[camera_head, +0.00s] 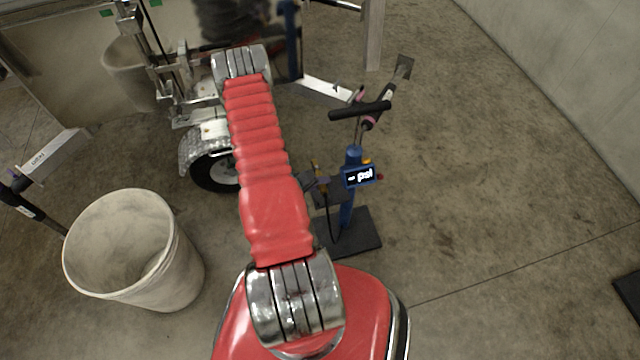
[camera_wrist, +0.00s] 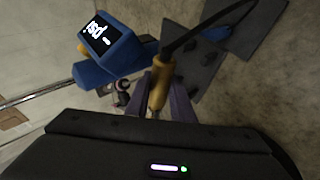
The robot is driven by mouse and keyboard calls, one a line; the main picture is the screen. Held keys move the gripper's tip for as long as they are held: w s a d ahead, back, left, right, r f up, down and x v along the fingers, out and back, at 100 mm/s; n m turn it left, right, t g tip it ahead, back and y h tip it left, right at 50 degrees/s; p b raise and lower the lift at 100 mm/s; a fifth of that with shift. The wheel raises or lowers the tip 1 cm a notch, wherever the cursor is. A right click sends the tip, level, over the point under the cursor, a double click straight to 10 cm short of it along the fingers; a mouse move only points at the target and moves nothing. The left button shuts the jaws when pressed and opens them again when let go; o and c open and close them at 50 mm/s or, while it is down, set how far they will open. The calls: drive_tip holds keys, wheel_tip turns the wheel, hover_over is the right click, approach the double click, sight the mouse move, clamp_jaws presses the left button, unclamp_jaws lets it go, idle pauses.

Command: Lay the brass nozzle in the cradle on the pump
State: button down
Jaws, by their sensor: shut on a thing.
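The blue floor pump (camera_head: 347,210) stands upright on a dark base plate, with a black T-handle and a lit "psi" display. In the wrist view its blue display box (camera_wrist: 108,42) is at the upper left. My gripper (camera_wrist: 160,92) is shut on the brass nozzle (camera_wrist: 158,86), with a finger on each side of it. A dark hose runs from the nozzle's top to the upper right. In the head view the gripper is small beside the pump, left of the display. I cannot make out the cradle clearly; a dark plate (camera_wrist: 194,72) lies just beyond the nozzle.
A white bucket (camera_head: 165,255) stands on the floor at the left. A trailer wheel (camera_head: 213,165) and metal frame are behind my arm. A wall closes the upper right.

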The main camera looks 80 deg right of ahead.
sight(319, 196)
drive_tip(key=shift+f, duration=2.4)
drive_tip(key=shift+a+f, duration=0.15)
drive_tip(key=shift+f, duration=0.7)
drive_tip(key=c, duration=1.9)
unclamp_jaws()
drive_tip(key=o, duration=0.3)
drive_tip(key=shift+o, duration=0.2)
drive_tip(key=shift+w+a, duration=0.1)
drive_tip(key=shift+w, duration=0.2)
drive_tip(key=shift+o, duration=0.5)
drive_tip(key=r+v, duration=0.1)
drive_tip(key=v, duration=1.3)
drive_tip(key=shift+s+d, duration=0.2)
drive_tip(key=shift+d, duration=0.05)
drive_tip(key=shift+r, duration=0.1)
